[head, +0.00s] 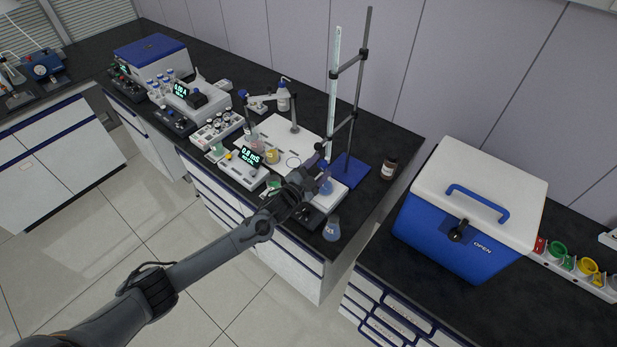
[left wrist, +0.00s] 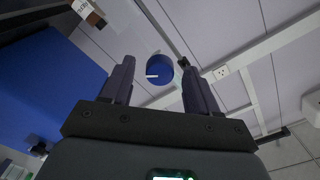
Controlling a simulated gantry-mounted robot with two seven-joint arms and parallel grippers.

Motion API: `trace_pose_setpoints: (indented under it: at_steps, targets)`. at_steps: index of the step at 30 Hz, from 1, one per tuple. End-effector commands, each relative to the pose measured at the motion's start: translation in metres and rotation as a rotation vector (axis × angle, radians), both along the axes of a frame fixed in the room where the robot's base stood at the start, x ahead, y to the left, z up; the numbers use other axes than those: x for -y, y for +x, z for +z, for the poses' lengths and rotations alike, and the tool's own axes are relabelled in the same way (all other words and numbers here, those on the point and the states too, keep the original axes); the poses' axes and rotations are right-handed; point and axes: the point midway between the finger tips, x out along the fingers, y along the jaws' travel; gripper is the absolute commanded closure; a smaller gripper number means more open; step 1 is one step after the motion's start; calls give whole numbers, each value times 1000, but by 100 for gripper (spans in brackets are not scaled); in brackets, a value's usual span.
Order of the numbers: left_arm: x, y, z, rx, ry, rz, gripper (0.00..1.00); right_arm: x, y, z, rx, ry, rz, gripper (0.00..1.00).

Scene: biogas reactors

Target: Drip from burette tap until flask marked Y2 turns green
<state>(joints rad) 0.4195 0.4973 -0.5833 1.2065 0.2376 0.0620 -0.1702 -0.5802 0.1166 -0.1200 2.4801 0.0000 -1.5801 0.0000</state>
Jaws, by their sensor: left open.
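The burette (head: 334,85) is a tall clear tube clamped upright to a rod stand with a blue base (head: 352,172). My left gripper (head: 320,160) is beside its lower end. In the left wrist view my left gripper (left wrist: 159,68) is open, and a round blue knob with a white bar (left wrist: 160,73) shows between its fingers; it looks like the tap, and I see no contact. A flask with blue liquid (head: 326,187) stands below the burette, partly hidden by the gripper. Another bluish labelled flask (head: 332,230) stands at the bench's front edge. I cannot read which is Y2.
A meter with a green display (head: 250,158), a yellow flask (head: 272,156) and a pink flask (head: 257,146) stand left of the gripper. A brown bottle (head: 389,168) stands right of the stand. A blue cooler box (head: 455,235) is on the right bench.

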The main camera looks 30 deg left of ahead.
Motion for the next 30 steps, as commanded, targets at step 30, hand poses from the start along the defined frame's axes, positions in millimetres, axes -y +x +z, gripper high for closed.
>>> trace_pose_setpoints:
  at_steps: [30]
  targets:
    - [-14, -102, 0, 0, 0, 0, 40, 2, 0, 2, 0, -8, 6, 100]
